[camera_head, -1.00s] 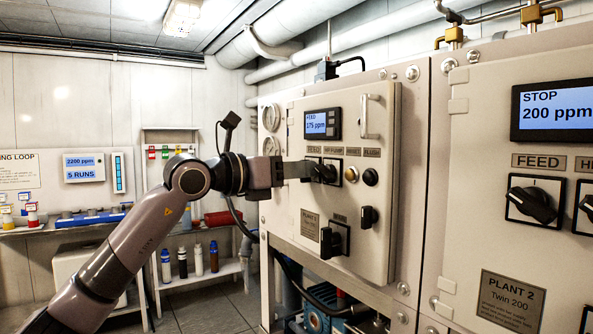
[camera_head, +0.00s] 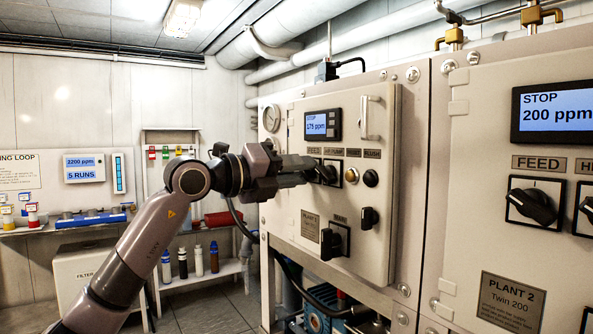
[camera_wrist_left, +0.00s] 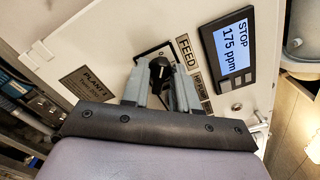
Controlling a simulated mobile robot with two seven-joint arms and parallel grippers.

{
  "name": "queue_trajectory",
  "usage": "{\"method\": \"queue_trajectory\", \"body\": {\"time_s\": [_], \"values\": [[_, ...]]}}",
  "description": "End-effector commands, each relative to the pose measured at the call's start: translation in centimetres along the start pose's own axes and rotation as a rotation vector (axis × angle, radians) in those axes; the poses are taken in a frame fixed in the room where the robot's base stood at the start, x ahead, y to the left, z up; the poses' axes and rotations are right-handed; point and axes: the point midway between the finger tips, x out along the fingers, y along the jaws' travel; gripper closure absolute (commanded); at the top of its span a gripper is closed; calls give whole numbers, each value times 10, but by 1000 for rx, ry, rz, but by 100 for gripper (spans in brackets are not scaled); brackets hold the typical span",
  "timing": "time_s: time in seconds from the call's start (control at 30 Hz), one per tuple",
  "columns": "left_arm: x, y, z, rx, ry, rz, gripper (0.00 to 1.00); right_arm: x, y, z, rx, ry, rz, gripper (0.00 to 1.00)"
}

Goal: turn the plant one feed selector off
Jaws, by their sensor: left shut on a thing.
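The plant one panel (camera_head: 345,235) stands in the middle of the head view. Its display (camera_head: 322,125) reads STOP, 175 ppm, and it also shows in the left wrist view (camera_wrist_left: 233,50). My left gripper (camera_head: 310,172) is at the FEED selector, under the FEED label. In the left wrist view its fingers (camera_wrist_left: 160,85) are shut around the black feed selector knob (camera_wrist_left: 160,68). The wrist is rolled, so the panel looks turned in that view. In the head view the gripper mostly hides the feed selector. My right gripper is not in view.
The main switch (camera_head: 330,242) is below. The plant two panel (camera_head: 470,220) is at the right. A shelf with bottles (camera_head: 200,272) stands behind my arm.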

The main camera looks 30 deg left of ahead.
Motion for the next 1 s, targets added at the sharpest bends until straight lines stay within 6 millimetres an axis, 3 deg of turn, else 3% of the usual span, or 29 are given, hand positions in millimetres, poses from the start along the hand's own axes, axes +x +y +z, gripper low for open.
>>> {"method": "queue_trajectory", "body": {"time_s": [0.3, 0.8, 0.83, 0.87, 1.0], "values": [[0, 0, 1, -109, -2, -1, 100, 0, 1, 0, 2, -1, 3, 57], [0, 0, 1, -129, -2, -1, 100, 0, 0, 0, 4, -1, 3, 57], [0, 0, 1, -129, -2, -1, 68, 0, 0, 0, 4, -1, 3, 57], [0, 0, 1, -129, -2, -1, 62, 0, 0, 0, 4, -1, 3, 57], [0, 0, 1, -128, -2, -1, 62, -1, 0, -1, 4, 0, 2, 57]]}}
